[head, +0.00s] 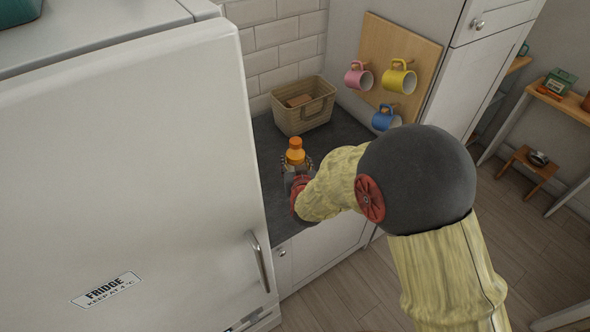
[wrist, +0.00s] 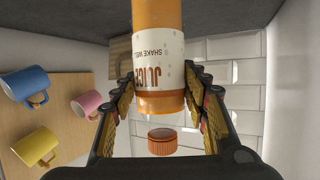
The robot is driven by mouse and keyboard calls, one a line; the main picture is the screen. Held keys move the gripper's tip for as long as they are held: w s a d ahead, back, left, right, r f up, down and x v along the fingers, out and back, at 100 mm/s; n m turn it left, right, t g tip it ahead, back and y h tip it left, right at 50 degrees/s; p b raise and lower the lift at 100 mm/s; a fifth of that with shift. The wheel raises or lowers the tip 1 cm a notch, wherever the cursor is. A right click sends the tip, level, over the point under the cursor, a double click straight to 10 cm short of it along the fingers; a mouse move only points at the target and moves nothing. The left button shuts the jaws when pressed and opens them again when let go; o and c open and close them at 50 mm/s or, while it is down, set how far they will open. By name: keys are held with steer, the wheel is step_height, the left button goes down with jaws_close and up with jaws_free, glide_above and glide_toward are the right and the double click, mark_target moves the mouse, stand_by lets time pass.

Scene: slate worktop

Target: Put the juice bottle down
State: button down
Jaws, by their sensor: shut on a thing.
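The juice bottle (head: 295,153) is orange with an orange cap and stands upright over the slate worktop (head: 266,160) in the head view. In the wrist view the bottle (wrist: 160,95) appears cap-down, with its white label reading JUICE and its orange-red cap (wrist: 162,141) below. My gripper (head: 297,168) is shut on the bottle, one finger on each side of it; the wrist view shows both fingers (wrist: 161,88). The bottle's base is hidden in the head view and cut off in the wrist view, so I cannot tell whether it touches the worktop.
A beige basket (head: 318,114) holding a brown item stands behind the bottle. A wooden board (head: 401,49) with pink (head: 358,76), yellow (head: 399,78) and blue (head: 385,119) mugs is on the right. The white fridge (head: 120,150) stands close on the left. Some worktop is bare.

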steer(key=shift+w+a+f, duration=0.15)
steer(key=shift+w+f, duration=0.6)
steer(key=shift+f, duration=1.55)
steer(key=shift+b, duration=0.3)
steer(key=shift+f, duration=0.15)
steer(key=c, duration=1)
jaws_free()
steer(key=shift+f, duration=0.1)
